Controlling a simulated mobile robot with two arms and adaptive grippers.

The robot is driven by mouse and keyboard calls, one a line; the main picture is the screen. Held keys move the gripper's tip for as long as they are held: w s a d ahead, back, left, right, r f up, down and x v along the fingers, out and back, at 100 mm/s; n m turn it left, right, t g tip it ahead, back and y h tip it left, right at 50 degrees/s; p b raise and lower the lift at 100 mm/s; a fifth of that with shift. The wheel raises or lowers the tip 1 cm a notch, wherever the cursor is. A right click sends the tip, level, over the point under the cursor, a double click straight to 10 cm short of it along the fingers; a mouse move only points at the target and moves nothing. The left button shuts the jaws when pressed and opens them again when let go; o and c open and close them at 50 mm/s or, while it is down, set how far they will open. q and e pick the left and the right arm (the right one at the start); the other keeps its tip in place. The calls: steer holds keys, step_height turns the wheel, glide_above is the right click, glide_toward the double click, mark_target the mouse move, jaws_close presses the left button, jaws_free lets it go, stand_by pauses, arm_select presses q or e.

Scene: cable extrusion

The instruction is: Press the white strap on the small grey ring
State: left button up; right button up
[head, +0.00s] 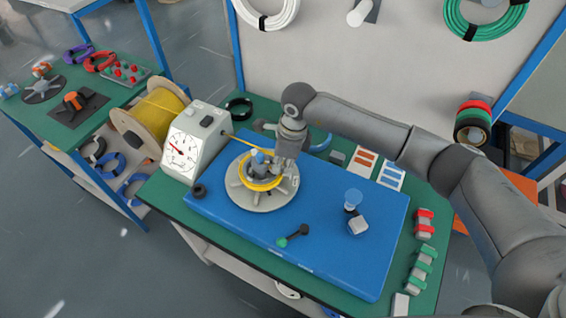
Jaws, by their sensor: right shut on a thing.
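My right gripper (281,172) is down at the round grey coiling stand (262,201), next to a yellow cable coil (258,185) wound on it. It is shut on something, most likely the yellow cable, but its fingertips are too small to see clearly. A white piece (401,305) at the front right corner of the table may be the white strap. I cannot pick out the small grey ring with certainty; a small dark ring (199,191) lies left of the stand. My left gripper is not in view.
A white gauge box (194,145) and yellow cable spool (151,117) stand at the left. Red (424,224) and green (420,270) pieces line the right edge.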

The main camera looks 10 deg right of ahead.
steer(key=shift+s+f+b, duration=0.15)
steer(key=shift+f+b, duration=0.15)
steer(key=shift+b, duration=0.05)
stand_by(1.1)
steer(key=o, duration=0.9)
steer(key=shift+c, duration=0.2)
steer(key=shift+r, duration=0.1)
steer(key=shift+r+p, duration=1.9)
steer(key=shift+r, duration=2.15)
